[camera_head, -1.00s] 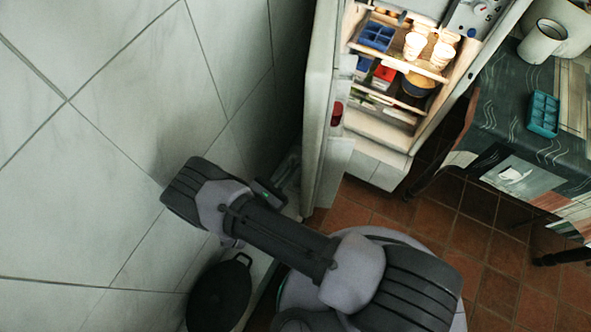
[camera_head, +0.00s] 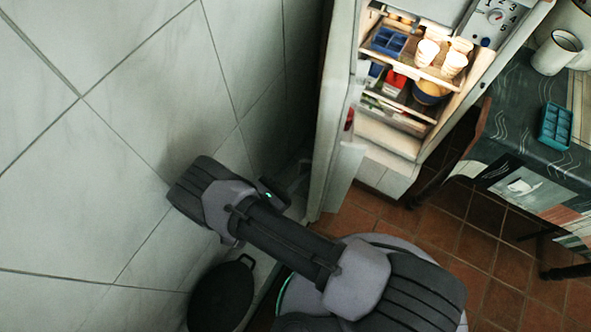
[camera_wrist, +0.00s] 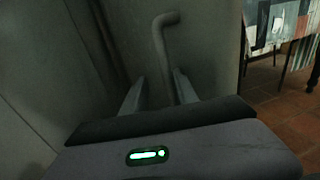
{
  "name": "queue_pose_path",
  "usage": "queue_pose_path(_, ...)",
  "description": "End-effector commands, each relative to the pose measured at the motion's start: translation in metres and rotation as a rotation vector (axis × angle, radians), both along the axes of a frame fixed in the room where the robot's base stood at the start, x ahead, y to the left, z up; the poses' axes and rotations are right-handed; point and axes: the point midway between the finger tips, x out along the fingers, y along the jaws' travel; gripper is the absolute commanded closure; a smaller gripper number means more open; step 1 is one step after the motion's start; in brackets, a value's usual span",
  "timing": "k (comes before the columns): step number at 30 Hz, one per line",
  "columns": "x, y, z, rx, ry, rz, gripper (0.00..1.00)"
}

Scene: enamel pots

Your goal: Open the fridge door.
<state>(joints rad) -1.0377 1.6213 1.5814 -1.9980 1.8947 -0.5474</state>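The fridge (camera_head: 385,176) stands open in the head view, with its lit shelves showing. Its pale door (camera_head: 328,110) is swung out to the left, seen nearly edge-on. In the wrist view the door (camera_wrist: 215,45) fills the middle, with a grey bent-bar handle (camera_wrist: 158,45) on it. My gripper (camera_wrist: 157,92) has its two fingers apart, one on each side of the handle's lower part in the picture. I cannot tell whether they touch it.
A tiled wall (camera_head: 90,170) stands close on the left of my arm. A dark pan (camera_head: 220,297) is low beside it. A table (camera_head: 505,115) with a mug (camera_head: 556,52) and a blue-green tray (camera_head: 556,127) is at the right. Red-tiled floor (camera_head: 455,230) lies clear between.

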Motion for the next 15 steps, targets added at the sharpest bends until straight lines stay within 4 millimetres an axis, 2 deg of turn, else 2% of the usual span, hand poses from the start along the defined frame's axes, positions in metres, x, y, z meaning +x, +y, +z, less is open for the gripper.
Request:
queue_pose_path(7, -0.007, 0.008, 0.001, 0.0, -0.001, 0.004, 0.66)
queue_pose_path(11, -0.027, 0.025, 0.002, 0.001, -0.001, 0.006, 0.66)
queue_pose_path(15, -0.056, 0.05, 0.002, 0.002, -0.001, 0.006, 0.66)
